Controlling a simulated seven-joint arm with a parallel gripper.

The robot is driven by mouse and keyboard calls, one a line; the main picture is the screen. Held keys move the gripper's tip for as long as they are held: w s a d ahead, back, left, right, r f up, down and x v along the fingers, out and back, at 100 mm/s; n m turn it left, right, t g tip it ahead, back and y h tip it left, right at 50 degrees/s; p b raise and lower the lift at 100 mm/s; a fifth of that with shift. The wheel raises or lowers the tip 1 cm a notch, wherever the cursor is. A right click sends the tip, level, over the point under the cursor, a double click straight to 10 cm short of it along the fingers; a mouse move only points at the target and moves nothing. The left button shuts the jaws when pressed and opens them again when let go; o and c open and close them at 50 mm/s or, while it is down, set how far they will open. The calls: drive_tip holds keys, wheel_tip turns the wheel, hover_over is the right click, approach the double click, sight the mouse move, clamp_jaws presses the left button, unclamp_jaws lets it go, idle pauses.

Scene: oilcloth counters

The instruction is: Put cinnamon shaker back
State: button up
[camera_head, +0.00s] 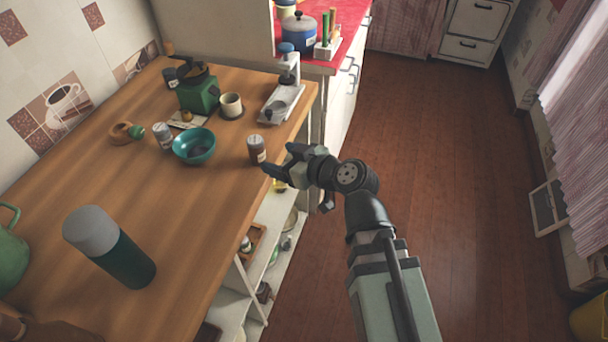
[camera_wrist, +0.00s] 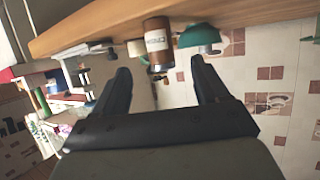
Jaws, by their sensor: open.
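A brown shaker with a pale label and a grey top (camera_head: 256,150) stands upright near the right edge of the wooden counter. It is taken as the cinnamon shaker; its label is too small to read surely. In the wrist view, which is upside down, the shaker (camera_wrist: 158,42) appears ahead of the fingers, between their two lines. My gripper (camera_head: 279,160) is open and empty at the counter edge, just right of the shaker, fingers pointing toward it. The wrist view shows my gripper (camera_wrist: 160,66) with its fingers wide apart. The shaker appears clear of both fingers.
A teal bowl (camera_head: 194,146) stands left of the shaker, with a second shaker (camera_head: 163,136) beyond it. A green grinder (camera_head: 199,95), a cup (camera_head: 231,106) and a grey stand (camera_head: 283,100) are behind. A flask (camera_head: 110,247) stands in front. Open shelves (camera_head: 262,262) lie below the counter edge.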

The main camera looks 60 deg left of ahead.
drive_tip(key=w+d+f+m+t+h, duration=0.25)
drive_tip(key=w+d+f, duration=0.25)
drive_tip(key=w+f, duration=0.35)
drive_tip(key=w+d+f+m+t+h, duration=0.1)
drive_tip(key=w+d+f+m, duration=0.25)
drive_tip(key=w+f, duration=0.5)
drive_tip(key=w+d+f+m+h, duration=0.25)
drive_tip(key=w+d+f, duration=0.25)
drive_tip(key=d+f, duration=0.45)
drive_tip(key=w+d+f+m+h, duration=0.1)
drive_tip(key=w+d+f+m, duration=0.3)
drive_tip(key=d+f, duration=0.6)
drive_tip(key=s+d+f+m+g+h, duration=0.1)
drive_tip(key=d+f+m+h, duration=0.1)
drive_tip(key=d+f, duration=0.65)
drive_tip(key=s+d+f+m+g+h, duration=0.1)
drive_tip(key=s+d+f+m+h, duration=0.15)
drive_tip(key=d, duration=1.15)
drive_tip(key=s+d+f+m+g, duration=0.1)
drive_tip(key=s+d+f+m, duration=0.1)
drive_tip(key=s+d, duration=0.4)
drive_tip(key=s+d+f+m+g, duration=0.2)
drive_tip(key=s+d+f, duration=0.3)
drive_tip(key=d, duration=0.4)
drive_tip(key=shift+s+d+m+h, duration=0.2)
drive_tip(key=shift+s+m+h, duration=0.3)
drive_tip(key=shift+m, duration=0.3)
